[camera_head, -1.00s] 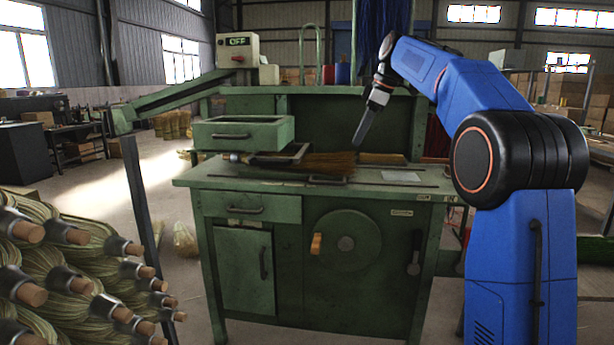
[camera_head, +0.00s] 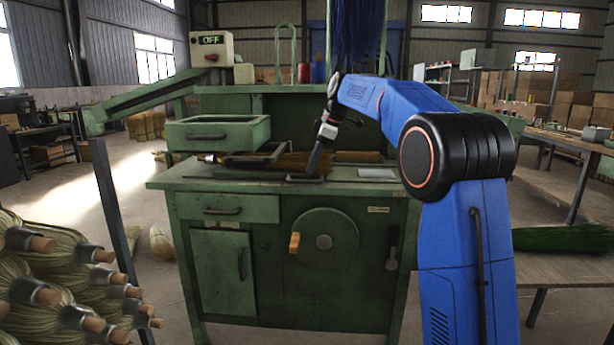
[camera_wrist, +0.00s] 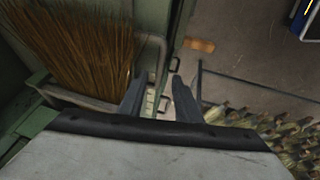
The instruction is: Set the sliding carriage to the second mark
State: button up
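The green workbench (camera_head: 340,184) carries a broom with brown bristles (camera_head: 308,160) lying across its top. A small dark metal loop (camera_head: 303,179), which may be the sliding carriage, sits at the bristles' front edge. My gripper (camera_head: 314,172) points down just above or beside it; contact cannot be told. In the wrist view, my gripper (camera_wrist: 159,80) has its two fingers apart, with nothing clearly held between them. A grey metal bar (camera_wrist: 90,100) runs past the bristles (camera_wrist: 75,45) toward the left finger. The marks cannot be made out clearly.
A raised green drawer box (camera_head: 217,133) stands at the bench's left rear. A crank wheel (camera_head: 325,240) with an orange handle is on the front. Bundles of broom fibre (camera_head: 60,275) lie at lower left. A wooden table (camera_head: 563,268) stands at right.

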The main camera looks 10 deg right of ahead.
aim_at(307, 181)
jog(key=shift+x, duration=2.8)
grip_shut()
